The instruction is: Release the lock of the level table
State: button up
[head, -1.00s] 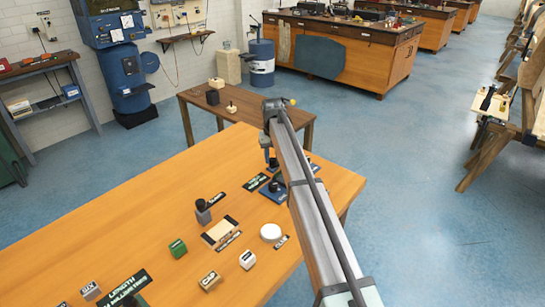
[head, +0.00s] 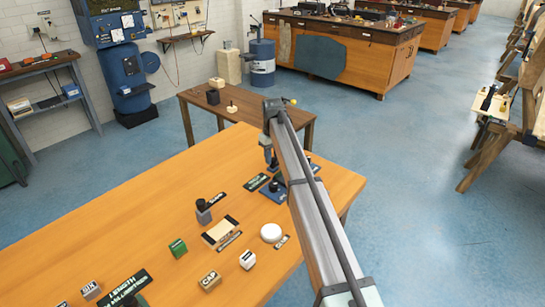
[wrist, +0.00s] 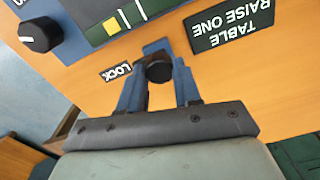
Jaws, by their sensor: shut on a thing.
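In the wrist view, my gripper (wrist: 158,85) has its two blue fingers on either side of a dark round lock knob (wrist: 158,68), closed on it. A blue piece shows just behind the knob. A small black "LOCK" label (wrist: 115,71) lies on the wooden table top to its left. My arm hides part of that area, and the knob cannot be made out there.
In the wrist view, a "TABLE RAISE ONE" plate (wrist: 232,22) lies to the right, and a black dial (wrist: 40,34) sits on a blue panel at upper left. In the head view, several small blocks and a white disc (head: 271,233) stand on the table. A smaller table (head: 245,107) stands behind.

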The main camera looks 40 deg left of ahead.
aim_at(273, 159)
jog(key=o, duration=1.1)
jog(key=shift+c, duration=0.2)
jog(key=shift+r, duration=0.1)
notch_tip(273, 159, up, 14)
jog(key=shift+f, duration=0.2)
